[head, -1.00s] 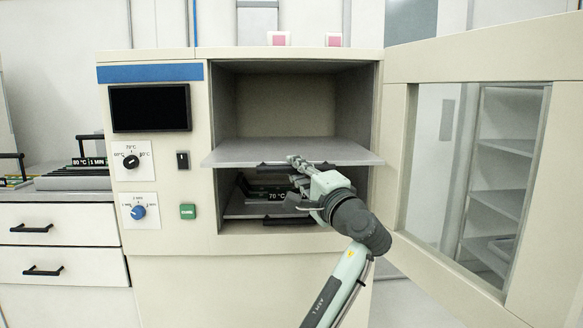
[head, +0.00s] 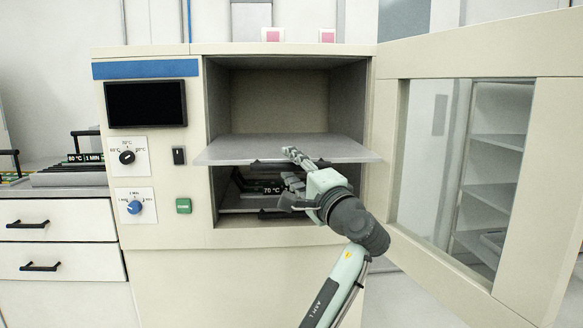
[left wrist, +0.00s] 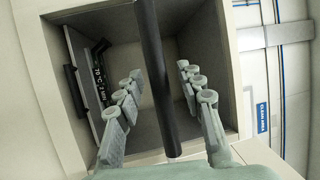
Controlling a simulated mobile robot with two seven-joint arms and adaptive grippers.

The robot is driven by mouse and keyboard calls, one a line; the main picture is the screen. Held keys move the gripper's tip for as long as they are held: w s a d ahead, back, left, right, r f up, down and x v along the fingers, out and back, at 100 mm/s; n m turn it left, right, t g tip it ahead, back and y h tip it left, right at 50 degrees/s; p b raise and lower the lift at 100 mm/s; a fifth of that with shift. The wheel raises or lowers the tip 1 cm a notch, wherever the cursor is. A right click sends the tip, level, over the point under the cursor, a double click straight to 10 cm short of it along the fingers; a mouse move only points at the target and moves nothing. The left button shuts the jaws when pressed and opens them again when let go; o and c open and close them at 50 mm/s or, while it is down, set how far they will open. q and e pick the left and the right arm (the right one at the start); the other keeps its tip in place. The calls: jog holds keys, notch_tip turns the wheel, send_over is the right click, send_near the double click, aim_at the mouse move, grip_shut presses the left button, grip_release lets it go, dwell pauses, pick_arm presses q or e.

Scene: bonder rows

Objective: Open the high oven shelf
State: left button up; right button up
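The oven (head: 150,220) stands in the middle of the head view with its door (head: 395,140) swung open to the right. The high shelf (head: 260,150), a bare grey plate, juts out past the oven's front. Its dark handle (head: 262,162) hangs under the front edge. My left gripper (head: 296,170) is at the handle's right part, one finger above and one below. In the left wrist view a dark bar (left wrist: 158,80) runs between the open fingers (left wrist: 160,105), with gaps on both sides. My right gripper is out of view.
Below is a low shelf (head: 235,203) with a dark handle and an item labelled 70 °C (head: 271,190). The oven's panel has knobs and a green button (head: 183,206). A counter with drawers (head: 55,220) stands at left. The open door bounds the right side.

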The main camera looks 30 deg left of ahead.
pick_arm(q)
jog(key=shift+s+d, duration=0.1)
jog(key=shift+d, duration=0.1)
jog(key=v, duration=1.1)
jog(key=shift+s+d, duration=0.15)
jog(key=shift+d, duration=0.05)
jog(key=shift+f, duration=0.15)
